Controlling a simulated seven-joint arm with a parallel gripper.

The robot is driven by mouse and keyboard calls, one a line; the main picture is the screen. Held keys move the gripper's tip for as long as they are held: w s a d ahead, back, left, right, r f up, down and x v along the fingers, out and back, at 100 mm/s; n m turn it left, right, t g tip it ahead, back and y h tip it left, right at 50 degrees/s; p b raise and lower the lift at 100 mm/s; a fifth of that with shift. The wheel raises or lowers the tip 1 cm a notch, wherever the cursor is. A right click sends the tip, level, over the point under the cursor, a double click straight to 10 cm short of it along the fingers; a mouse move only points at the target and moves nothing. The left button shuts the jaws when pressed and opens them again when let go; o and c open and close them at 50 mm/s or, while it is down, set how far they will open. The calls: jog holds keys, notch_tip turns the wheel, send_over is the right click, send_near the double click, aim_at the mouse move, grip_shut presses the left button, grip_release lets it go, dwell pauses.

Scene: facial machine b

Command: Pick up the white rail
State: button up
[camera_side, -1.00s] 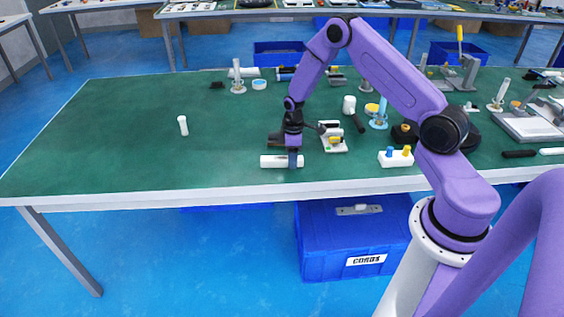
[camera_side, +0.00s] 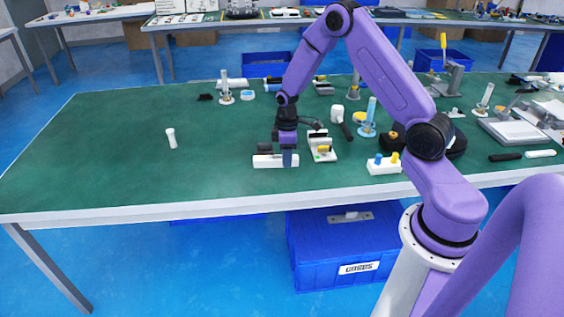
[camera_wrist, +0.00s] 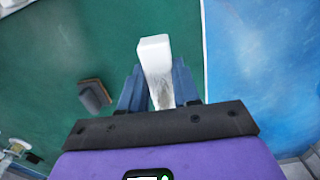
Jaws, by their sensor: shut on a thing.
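The white rail (camera_side: 270,160) is a long white bar, held near the table's front edge in the side view. My gripper (camera_side: 288,159) points down and is shut on it, with the rail reaching out to the left past the fingers. The rail appears slightly above the green table top. In the wrist view the white rail (camera_wrist: 155,55) sits between the two blue-grey fingers of my gripper (camera_wrist: 158,88). Its far end sticks out beyond the fingers; its near end is hidden by the gripper body.
A dark block (camera_wrist: 94,96) lies on the table beside the rail. A white device (camera_side: 320,147) stands close to the right of my gripper, and a white block with blue and yellow knobs (camera_side: 384,166) farther right. A small white bottle (camera_side: 171,138) stands left; the table around it is clear.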

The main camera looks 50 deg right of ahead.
jog(key=s+a+r, duration=0.3)
jog(key=s+r, duration=0.4)
jog(key=s, duration=0.4)
jog(key=shift+s, duration=0.15)
jog(key=shift+d, duration=0.1)
jog(key=w+d+f, duration=0.1)
jog(key=w+d, duration=0.2)
jog(key=d, duration=0.6)
jog(key=w+d+f, duration=0.1)
jog(key=w+d, duration=0.3)
jog(key=d, duration=0.6)
jog(key=w+d, duration=0.4)
jog(key=d, duration=0.5)
jog(key=shift+d+f+n, duration=0.35)
jog(key=shift+f+n, duration=0.05)
jog(key=shift+w, duration=0.1)
